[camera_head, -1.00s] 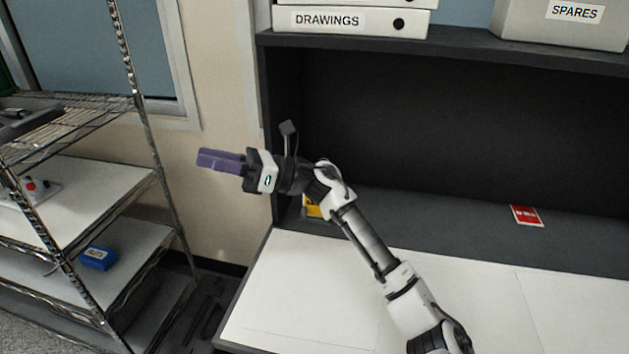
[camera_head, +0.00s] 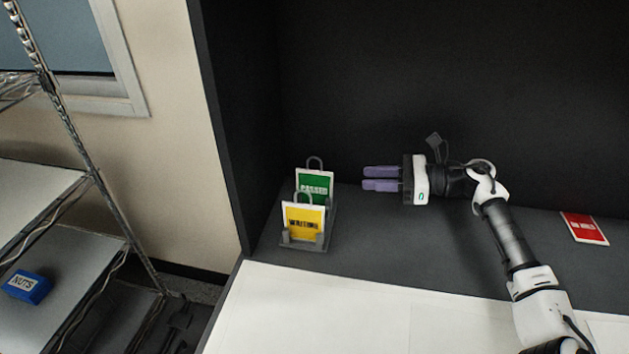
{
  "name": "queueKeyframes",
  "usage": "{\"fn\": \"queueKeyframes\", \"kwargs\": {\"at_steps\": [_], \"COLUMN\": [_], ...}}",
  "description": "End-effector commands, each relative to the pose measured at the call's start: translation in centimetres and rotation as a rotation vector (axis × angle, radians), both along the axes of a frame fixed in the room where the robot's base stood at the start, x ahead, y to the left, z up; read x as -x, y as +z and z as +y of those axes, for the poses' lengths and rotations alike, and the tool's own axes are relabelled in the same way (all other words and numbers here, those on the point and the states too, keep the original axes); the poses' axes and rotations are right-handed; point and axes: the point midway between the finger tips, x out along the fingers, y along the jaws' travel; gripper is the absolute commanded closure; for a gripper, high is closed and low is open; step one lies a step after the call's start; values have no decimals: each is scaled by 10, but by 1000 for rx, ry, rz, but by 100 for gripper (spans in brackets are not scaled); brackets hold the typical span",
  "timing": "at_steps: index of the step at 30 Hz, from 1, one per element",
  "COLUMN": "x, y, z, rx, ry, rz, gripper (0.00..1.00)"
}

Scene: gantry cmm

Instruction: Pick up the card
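A red card (camera_head: 584,228) with white lettering and a pale border lies flat on the dark ledge at the right, behind my arm. A yellow card (camera_head: 304,222) reading WAITING and a green card (camera_head: 314,187), its lettering partly covered, stand upright in a small grey holder (camera_head: 304,244) at the left of the ledge. My gripper (camera_head: 364,179) points left, to the right of the holder and apart from it. Its two purple fingers show a small gap with nothing between them. The red card is well to the right of the fingers.
A white worktop (camera_head: 300,318) runs along the front, largely bare. A dark side panel (camera_head: 226,120) bounds the ledge at the left. A wire rack at the left holds a blue NUTS box (camera_head: 26,286). The ledge between holder and red card is clear.

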Motion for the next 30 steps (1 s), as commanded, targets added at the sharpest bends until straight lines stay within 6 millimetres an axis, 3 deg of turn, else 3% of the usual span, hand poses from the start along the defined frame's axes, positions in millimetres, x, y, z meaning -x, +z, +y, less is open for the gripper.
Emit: {"fn": "queueKeyframes", "kwargs": {"at_steps": [5, 15, 23, 30], "x": [-2, -14, -18, -24], "y": [-4, -12, -16, -23], "z": [9, 70, 90, 124], "rx": [1, 1, 1, 1], "ry": [0, 2, 1, 1], "rz": [0, 1, 0, 1], "gripper": [70, 70, 70, 70]}}
